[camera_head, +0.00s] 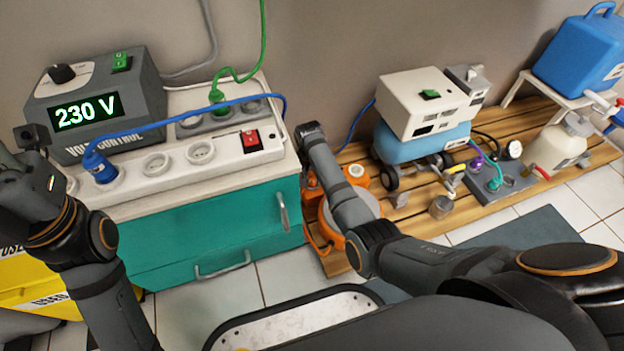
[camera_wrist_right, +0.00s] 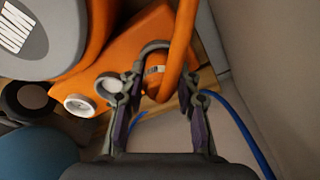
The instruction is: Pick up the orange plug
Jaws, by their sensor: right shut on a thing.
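The orange plug (camera_wrist_right: 157,84) shows in the right wrist view between my right fingertips, at the end of a thick orange cable (camera_wrist_right: 185,45). My right gripper (camera_wrist_right: 160,85) is shut on it. Its two fingers stand on either side, partly hiding the plug. In the head view my right arm reaches forward to the right end of the teal cabinet, by an orange machine (camera_head: 357,176); the wrist hides the plug there. My left arm is at the left edge of the head view; its fingers do not show.
A white power strip (camera_head: 215,150) lies on the teal cabinet (camera_head: 205,230), with a blue plug (camera_head: 100,167) in its left end. A grey 230 V voltage control box (camera_head: 95,105) stands behind. A white-and-blue device (camera_head: 425,105) stands on the wooden pallet (camera_head: 500,198) to the right.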

